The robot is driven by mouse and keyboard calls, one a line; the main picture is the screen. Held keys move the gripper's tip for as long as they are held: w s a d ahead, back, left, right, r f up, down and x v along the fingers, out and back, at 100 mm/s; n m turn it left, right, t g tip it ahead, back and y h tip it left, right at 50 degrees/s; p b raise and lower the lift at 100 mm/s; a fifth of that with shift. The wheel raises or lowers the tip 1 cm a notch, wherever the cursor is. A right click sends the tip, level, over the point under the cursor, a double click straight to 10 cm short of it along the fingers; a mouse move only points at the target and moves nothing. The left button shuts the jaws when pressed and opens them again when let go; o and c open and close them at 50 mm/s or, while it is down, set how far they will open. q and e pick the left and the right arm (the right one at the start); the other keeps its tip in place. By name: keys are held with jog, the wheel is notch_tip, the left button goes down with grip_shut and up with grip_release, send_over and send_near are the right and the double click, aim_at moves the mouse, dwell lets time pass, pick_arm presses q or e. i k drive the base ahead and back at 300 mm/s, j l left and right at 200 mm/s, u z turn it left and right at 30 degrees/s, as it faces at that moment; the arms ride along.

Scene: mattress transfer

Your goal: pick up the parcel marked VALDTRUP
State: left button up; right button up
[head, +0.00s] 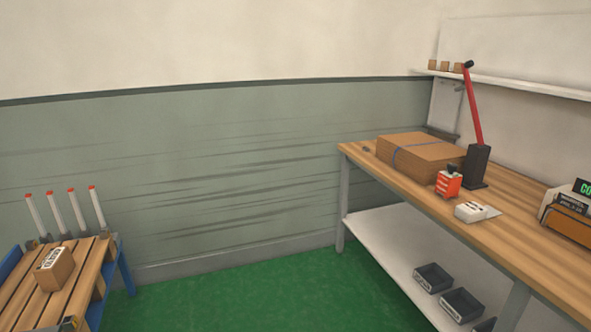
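A small brown parcel (57,270) with a white label sits on the wooden slats of a low blue-framed stand (92,275) at the lower left. The label has dark lettering, but it is too small to read, so I cannot tell whether it says VALDTRUP. A larger flat brown box (425,155) with a blue strap lies on the wooden workbench (510,250) at the right; no name shows on it. Neither of my grippers is in view.
White posts with red tips (75,212) stand along the stand's back. The bench carries a red-handled tool (473,110), a small red item (448,184) and a device with a green display (585,188). Dark bins (434,278) sit on its lower shelf. Green floor (240,295) between is clear.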

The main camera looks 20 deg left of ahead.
aim_at(53, 272)
jog(key=i+j+u, duration=0.1)
jog(key=i+u, duration=1)
jog(key=i, duration=0.3)
jog(key=i+l+u, duration=0.2)
jog(key=i, duration=0.3)
jog(key=i+j+u, duration=0.1)
jog(key=i+u, duration=0.75)
jog(key=i+l+u, duration=0.1)
jog(key=i+u, duration=0.35)
jog(key=i, duration=0.45)
